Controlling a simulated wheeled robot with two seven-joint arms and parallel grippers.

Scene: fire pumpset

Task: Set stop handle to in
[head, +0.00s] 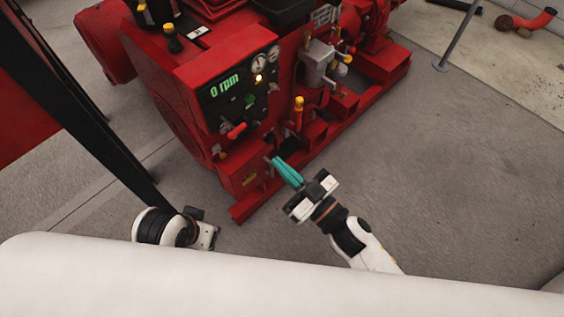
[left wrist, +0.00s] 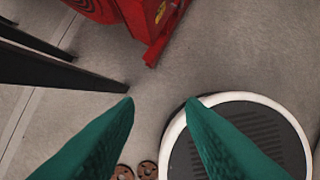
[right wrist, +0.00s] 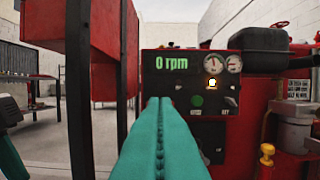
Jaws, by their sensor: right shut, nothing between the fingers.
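The red pumpset (head: 215,60) carries a dark control panel (head: 236,95) reading "0 rpm". The panel also shows in the right wrist view (right wrist: 195,82). A red lever (head: 236,131) sits low on the panel, and a yellow-topped red handle (head: 298,106) stands to its right. I cannot tell which part is the stop handle. My right gripper (head: 274,160) is shut and empty, its teal tips near the lower front of the pumpset; contact cannot be told. My left gripper (left wrist: 159,100) is open and empty above the floor, away from the pumpset.
The red base rail (head: 330,135) runs along the pumpset's bottom. Grey floor (head: 450,180) to the right is clear.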

